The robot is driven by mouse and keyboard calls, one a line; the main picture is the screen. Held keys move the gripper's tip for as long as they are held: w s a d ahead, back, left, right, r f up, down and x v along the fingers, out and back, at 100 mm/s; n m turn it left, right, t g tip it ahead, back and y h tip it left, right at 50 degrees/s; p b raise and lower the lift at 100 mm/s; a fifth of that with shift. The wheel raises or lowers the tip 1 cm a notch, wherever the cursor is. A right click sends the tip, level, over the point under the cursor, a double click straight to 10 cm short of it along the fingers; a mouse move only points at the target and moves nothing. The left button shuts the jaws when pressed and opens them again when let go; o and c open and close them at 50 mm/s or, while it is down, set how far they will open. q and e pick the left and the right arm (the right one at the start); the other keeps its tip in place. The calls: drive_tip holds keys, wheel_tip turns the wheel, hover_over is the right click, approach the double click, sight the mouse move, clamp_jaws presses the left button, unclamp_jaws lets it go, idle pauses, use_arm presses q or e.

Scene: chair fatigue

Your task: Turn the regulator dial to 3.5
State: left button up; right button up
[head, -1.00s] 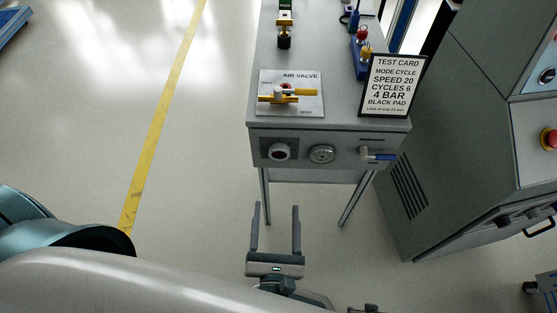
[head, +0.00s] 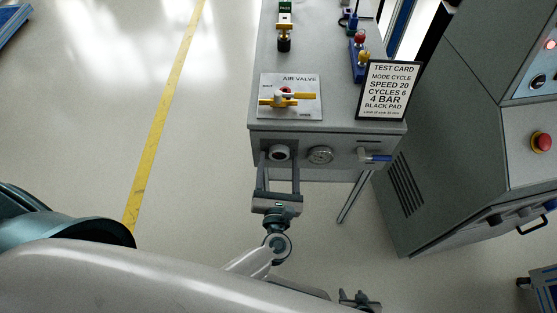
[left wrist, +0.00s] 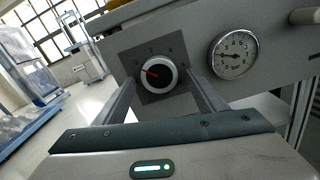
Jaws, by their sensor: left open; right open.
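The regulator dial (head: 280,153) is a round knob with a pale rim on the left of the cabinet's front panel. In the left wrist view the dial (left wrist: 158,74) has a dark face and a red pointer aimed left and slightly up; the scale marks around it are too small to read surely. My left gripper (head: 279,168) is open, its fingers on either side of the dial; I cannot tell whether they touch it. A pressure gauge (left wrist: 234,55) sits right of the dial, and also shows in the head view (head: 321,155). My right gripper (head: 360,299) is open at the bottom edge.
A blue-handled valve (head: 376,157) sticks out right of the gauge. The yellow air valve lever (head: 290,97) and a test card (head: 388,90) are on the cabinet top. A grey machine with a red button (head: 541,142) stands at the right.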

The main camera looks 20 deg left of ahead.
use_arm(q)
drive_tip(key=shift+w+a, duration=0.1)
drive_tip(key=shift+w, duration=0.1)
drive_tip(key=c, duration=1.1)
drive_tip(key=shift+o, duration=0.3)
use_arm(e)
drive_tip(key=shift+a, duration=0.1)
